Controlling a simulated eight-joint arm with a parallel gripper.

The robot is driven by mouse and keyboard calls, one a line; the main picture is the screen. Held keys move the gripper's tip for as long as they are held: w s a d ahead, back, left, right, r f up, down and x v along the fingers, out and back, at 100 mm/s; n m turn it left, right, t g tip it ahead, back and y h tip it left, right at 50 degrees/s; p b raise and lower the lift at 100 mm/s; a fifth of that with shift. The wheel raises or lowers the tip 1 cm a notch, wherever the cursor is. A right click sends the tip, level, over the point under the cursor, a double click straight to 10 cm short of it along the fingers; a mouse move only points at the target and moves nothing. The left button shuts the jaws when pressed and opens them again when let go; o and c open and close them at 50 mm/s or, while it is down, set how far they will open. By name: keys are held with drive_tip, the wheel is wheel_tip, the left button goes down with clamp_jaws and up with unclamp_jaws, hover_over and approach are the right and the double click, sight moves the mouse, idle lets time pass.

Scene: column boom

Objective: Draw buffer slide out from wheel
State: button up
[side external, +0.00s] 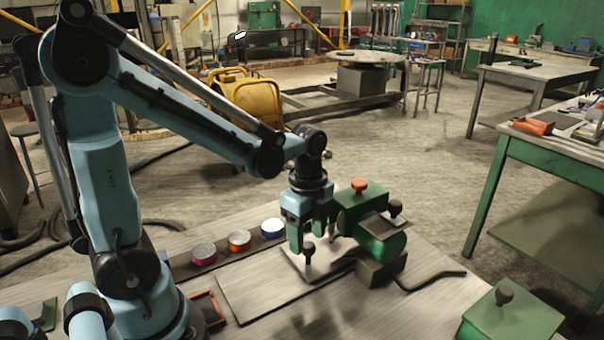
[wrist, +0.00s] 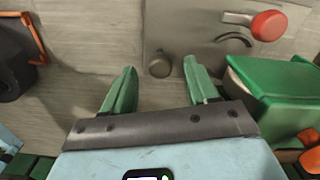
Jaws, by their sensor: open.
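The slide appears as a flat grey plate (side external: 322,262) beside the green buffer machine (side external: 378,238). A dark upright knob (side external: 308,248) stands on the plate. My gripper (side external: 309,232) points down, open and empty, close over the knob. In the wrist view, the knob (wrist: 160,65) lies between the tips of my two green fingers, with a gap on each side. The plate (wrist: 192,45) also carries a red knob (wrist: 269,25) and a curved slot. The green housing (wrist: 275,95) is close to my right finger. I cannot make out the wheel clearly.
A black cable (side external: 430,280) runs right from the machine. A green box (side external: 512,322) with a black knob sits at the bench's front right.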

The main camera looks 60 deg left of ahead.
drive_tip(key=shift+f, duration=0.85)
clamp_jaws()
